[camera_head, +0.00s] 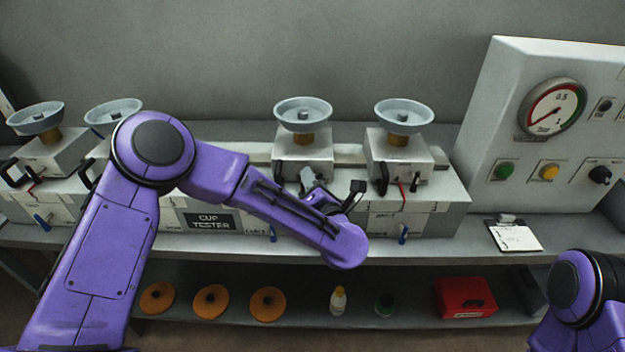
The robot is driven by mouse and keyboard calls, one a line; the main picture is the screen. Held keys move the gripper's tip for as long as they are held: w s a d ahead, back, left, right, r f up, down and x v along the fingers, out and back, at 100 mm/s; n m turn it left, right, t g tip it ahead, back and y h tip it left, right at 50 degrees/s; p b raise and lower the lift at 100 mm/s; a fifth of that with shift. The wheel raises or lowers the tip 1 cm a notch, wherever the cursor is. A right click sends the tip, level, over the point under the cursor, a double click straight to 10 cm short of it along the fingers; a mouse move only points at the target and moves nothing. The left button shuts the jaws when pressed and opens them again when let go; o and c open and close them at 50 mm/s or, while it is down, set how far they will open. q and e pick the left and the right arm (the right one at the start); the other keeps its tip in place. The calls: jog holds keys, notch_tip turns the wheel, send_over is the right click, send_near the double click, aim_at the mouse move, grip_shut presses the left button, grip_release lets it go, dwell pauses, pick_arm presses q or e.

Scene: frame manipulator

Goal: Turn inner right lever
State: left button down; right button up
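The cup tester (211,222) is a long grey bench unit with several stations, each with a round pale cup on top. The inner right station (305,148) stands right of the middle. A small blue lever (273,236) shows low on the front, left of my forearm. Another blue lever (403,234) is under the outer right station (400,150). My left arm crosses in front of the tester. My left gripper (318,188) is at the front of the inner right station, mostly hidden behind my wrist; its fingers are not clear. My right gripper is out of view.
A panel (500,130) with a gauge and knobs stands at the right. A clipboard (513,236) lies on the bench. The lower shelf holds orange discs (211,301), two small bottles (338,300) and a red box (464,298).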

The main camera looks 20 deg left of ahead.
pick_arm(q)
jog(key=shift+f+n+g+b, duration=0.15)
jog(key=shift+n+g+b, duration=0.15)
jog(key=shift+n+b, duration=0.55)
jog(key=n+h+b, duration=0.1)
jog(key=n+b, duration=0.2)
jog(key=b, duration=0.1)
jog(key=n+g+h+b, duration=0.1)
jog(key=n+b, duration=0.2)
jog(key=b, duration=0.1)
jog(key=shift+a+h+b, duration=0.15)
jog(key=shift+h+b, duration=0.15)
jog(key=shift+b, duration=0.1)
jog(key=shift+r+n+h+b, duration=0.3)
jog(key=shift+n+b, duration=0.35)
jog(key=shift+b, duration=0.35)
jog(key=c, duration=1.4)
grip_release()
jog(key=shift+o, duration=0.2)
jog(key=shift+s, duration=0.15)
